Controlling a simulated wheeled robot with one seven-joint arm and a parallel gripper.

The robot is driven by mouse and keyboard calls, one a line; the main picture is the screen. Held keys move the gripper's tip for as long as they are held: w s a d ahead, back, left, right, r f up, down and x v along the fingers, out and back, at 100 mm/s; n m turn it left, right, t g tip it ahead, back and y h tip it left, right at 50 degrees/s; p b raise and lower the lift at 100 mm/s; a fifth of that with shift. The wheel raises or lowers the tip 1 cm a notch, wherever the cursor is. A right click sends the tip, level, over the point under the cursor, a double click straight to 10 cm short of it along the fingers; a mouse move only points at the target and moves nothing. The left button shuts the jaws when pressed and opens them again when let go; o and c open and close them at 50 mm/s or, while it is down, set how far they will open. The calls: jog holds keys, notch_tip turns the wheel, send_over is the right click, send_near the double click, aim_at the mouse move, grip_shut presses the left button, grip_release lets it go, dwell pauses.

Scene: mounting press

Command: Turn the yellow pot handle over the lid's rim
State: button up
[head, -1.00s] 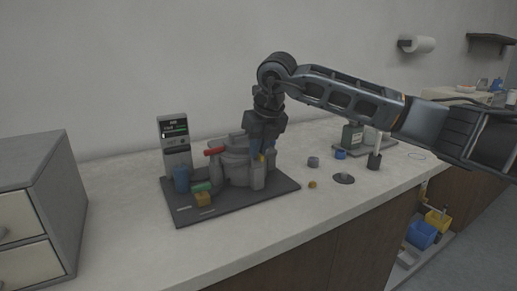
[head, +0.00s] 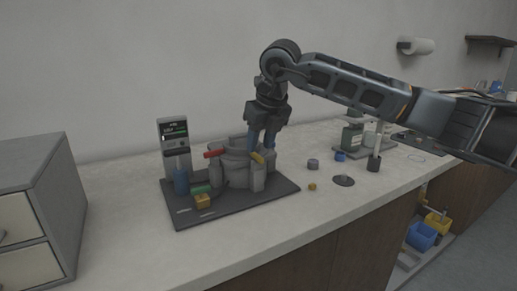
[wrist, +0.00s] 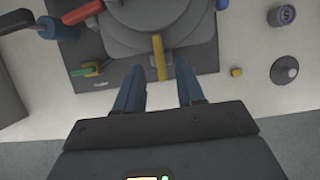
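The yellow pot handle (head: 257,157) is on the front right of the grey round pot (head: 236,165) on the press. In the wrist view the yellow handle (wrist: 160,57) points from the lid (wrist: 150,12) toward me. Whether the handle lies over the rim I cannot tell.
A red-handled lever (head: 214,153), blue cylinder (head: 180,180), green part (head: 200,188) and yellow block (head: 203,201) crowd the left of the dark base plate (head: 235,207). Small pieces, including a yellow one (head: 312,187) and a dark disc (head: 343,180), lie to the right.

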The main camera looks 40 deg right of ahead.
jog(key=v, duration=0.4)
jog(key=shift+s+r, duration=0.2)
jog(key=shift+r, duration=0.15)
